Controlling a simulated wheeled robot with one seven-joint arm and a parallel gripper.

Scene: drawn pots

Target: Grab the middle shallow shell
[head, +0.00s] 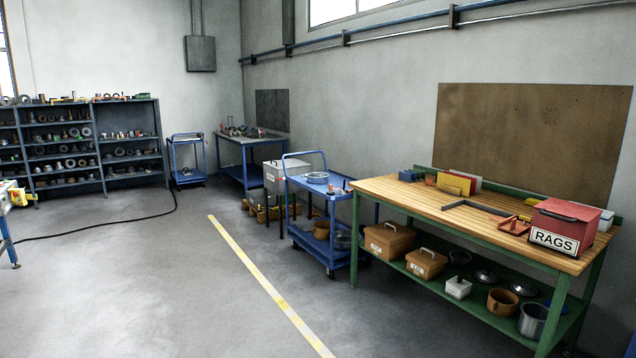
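Several shallow round metal pieces lie on the lower shelf (474,307) of the green workbench. My gripper is not in view.
A white box (458,288) and brown cases (388,240) share the shelf. The wooden benchtop (440,200) above holds a red RAGS box (561,227). A blue cart (329,256) stands left of the bench. The grey floor (170,280) in front is open, with a yellow line (268,285).

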